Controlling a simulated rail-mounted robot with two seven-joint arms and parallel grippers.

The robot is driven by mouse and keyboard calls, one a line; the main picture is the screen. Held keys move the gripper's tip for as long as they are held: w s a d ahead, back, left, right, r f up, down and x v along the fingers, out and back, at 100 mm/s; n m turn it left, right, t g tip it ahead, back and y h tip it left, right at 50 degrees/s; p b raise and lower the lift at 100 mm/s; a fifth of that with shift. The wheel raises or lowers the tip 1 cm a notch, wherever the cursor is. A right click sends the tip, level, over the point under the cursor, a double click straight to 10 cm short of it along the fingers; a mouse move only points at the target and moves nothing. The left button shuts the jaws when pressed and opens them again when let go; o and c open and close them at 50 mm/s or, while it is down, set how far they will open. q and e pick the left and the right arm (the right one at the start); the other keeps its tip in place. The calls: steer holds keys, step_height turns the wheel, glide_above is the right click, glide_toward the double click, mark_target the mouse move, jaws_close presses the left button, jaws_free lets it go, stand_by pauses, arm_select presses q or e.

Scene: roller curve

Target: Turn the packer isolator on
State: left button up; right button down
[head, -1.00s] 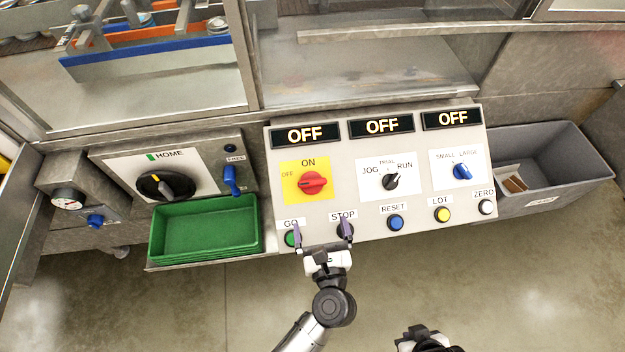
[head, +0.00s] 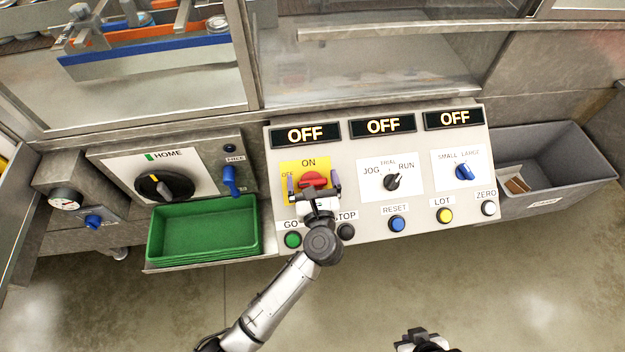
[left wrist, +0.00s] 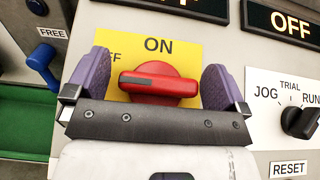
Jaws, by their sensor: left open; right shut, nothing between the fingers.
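The packer isolator is a red rotary knob (head: 312,180) on a yellow plate (head: 291,166) marked OFF and ON. Its handle lies roughly horizontal, toward the OFF side, in the left wrist view (left wrist: 158,84). The display above it (head: 305,134) reads OFF. My left gripper (head: 314,190) is open, with its purple fingers on either side of the red knob; in the left wrist view (left wrist: 157,88) gaps show between the fingers and the knob. My right gripper (head: 424,340) is only partly in view at the bottom edge, away from the panel.
The panel also carries a JOG/TRIAL/RUN selector (head: 392,182), a blue size knob (head: 464,172) and a row of buttons, including green GO (head: 293,240) and black STOP (head: 346,232) below my left gripper. A green tray (head: 204,232) and a grey bin (head: 560,165) flank the panel.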

arm_select(q)
steer(key=shift+c, duration=0.2)
steer(key=c, duration=0.8)
steer(key=shift+r+m+h+p, duration=0.2)
steer(key=shift+m+h+p, duration=0.1)
steer(key=shift+p, duration=0.25)
steer(key=shift+c, duration=0.2)
steer(key=m+g+h+p, duration=0.2)
steer(key=m+h+p, duration=0.2)
steer(key=p, duration=0.2)
steer(key=m+g+h+p, duration=0.1)
steer(key=m+h+p, duration=0.3)
steer(key=m+p, duration=0.1)
steer(key=m+g+h+p, duration=0.2)
steer(key=m+h+p, duration=0.2)
steer(key=m+p, duration=0.1)
steer(key=shift+d+r+g+p, duration=0.15)
steer(key=shift+g+p, duration=0.15)
steer(key=shift+p, duration=0.5)
steer(key=shift+m+g+h+p, duration=0.5)
steer(key=shift+m+g+p, duration=0.1)
steer(key=shift+m+g, duration=0.35)
steer(key=shift+f+m+g+h+p, duration=0.25)
steer(key=shift+m+g+h+p, duration=0.05)
steer(key=shift+m+g, duration=0.5)
steer(key=shift+s+f+m+g, duration=0.1)
steer(key=shift+f+m+g, duration=0.05)
steer(key=shift+m+g, duration=1.4)
steer(key=shift+d+m, duration=0.1)
steer(key=shift+m, duration=0.2)
